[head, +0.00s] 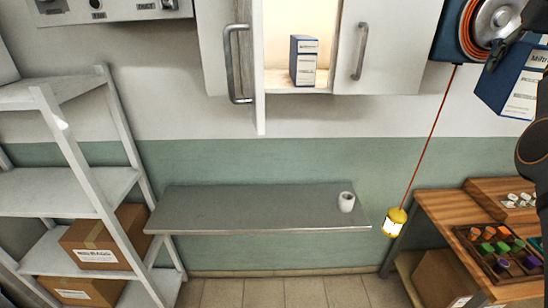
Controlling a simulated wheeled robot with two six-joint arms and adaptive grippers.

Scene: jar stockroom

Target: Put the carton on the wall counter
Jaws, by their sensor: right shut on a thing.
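A blue and white carton (511,88) is at the upper right, cut by the right edge of the head view. My right gripper (500,52) is shut on it at its upper part and holds it in the air; part of the gripper is out of the frame. The wall counter (245,212) is a grey slab on the green and white wall, below and left of the carton. A small white cup (346,202) stands near its right end. My left gripper is out of view.
A similar carton (302,62) stands in the open wall cabinet above the counter. A yellow lantern (395,221) hangs on a red cord by the counter's right end. A wooden bench (440,215) is at right, white shelving at left. Most of the counter is bare.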

